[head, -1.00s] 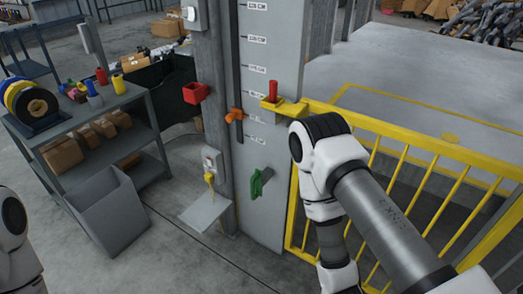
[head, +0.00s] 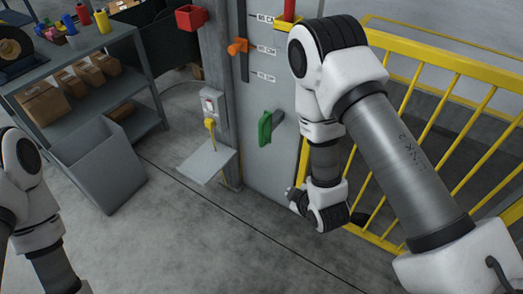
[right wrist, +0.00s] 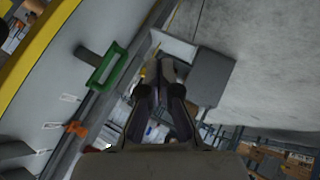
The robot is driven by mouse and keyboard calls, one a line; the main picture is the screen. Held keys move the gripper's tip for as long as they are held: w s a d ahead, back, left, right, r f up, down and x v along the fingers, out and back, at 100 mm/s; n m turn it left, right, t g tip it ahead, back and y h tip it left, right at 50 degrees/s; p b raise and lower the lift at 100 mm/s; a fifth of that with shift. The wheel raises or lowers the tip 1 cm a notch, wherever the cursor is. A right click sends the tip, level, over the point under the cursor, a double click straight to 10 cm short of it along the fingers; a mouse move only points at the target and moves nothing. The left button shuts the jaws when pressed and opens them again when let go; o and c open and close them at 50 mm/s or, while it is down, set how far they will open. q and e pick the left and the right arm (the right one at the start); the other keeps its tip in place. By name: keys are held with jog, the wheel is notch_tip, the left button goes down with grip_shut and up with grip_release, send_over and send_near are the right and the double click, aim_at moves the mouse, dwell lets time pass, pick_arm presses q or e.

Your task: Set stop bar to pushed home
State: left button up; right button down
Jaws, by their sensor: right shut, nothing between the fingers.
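A grey bar with a green handle (head: 265,129) sticks out of the front of the grey column (head: 263,185); I take it to be the stop bar. In the right wrist view the green handle (right wrist: 107,68) is at the upper left, its bar reaching to the column face. My right gripper (right wrist: 161,70) is shut and empty, apart from the handle and to its right in that view. In the head view my right wrist hangs to the right of the handle, and its fingers are hidden. My left gripper is out of view; only left arm links show.
An orange slider (head: 238,46) and a red pin (head: 289,10) are higher up. A yellow railing (head: 445,130) stands right of the column. A grey ledge (head: 207,164), grey bin (head: 103,180) and shelf cart (head: 85,85) are left. The front floor is clear.

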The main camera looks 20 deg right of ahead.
pick_arm(q)
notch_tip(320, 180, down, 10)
jog(key=b, duration=0.6)
pick_arm(e)
jog(key=w+a+r+n+t+y, duration=0.1)
jog(key=w+a+r+n+t, duration=0.2)
jog(key=w+r+n+t, duration=0.3)
jog(key=w+n+t, duration=0.1)
jog(key=w+n, duration=0.1)
jog(key=w, duration=0.2)
jog(key=shift+r, duration=0.15)
jog(key=b, duration=0.1)
send_near(261, 130)
jog(key=w+a+r, duration=0.2)
jog(key=w+a, duration=0.1)
jog(key=a, duration=0.1)
jog(key=w+d, duration=0.1)
jog(key=w+d+f+b, duration=0.1)
jog(key=w, duration=0.1)
jog(key=shift+w+d, duration=0.1)
jog(key=shift+w, duration=0.15)
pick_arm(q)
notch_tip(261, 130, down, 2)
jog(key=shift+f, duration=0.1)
pick_arm(e)
jog(key=shift+w+d, duration=0.15)
jog(key=shift+w, duration=0.1)
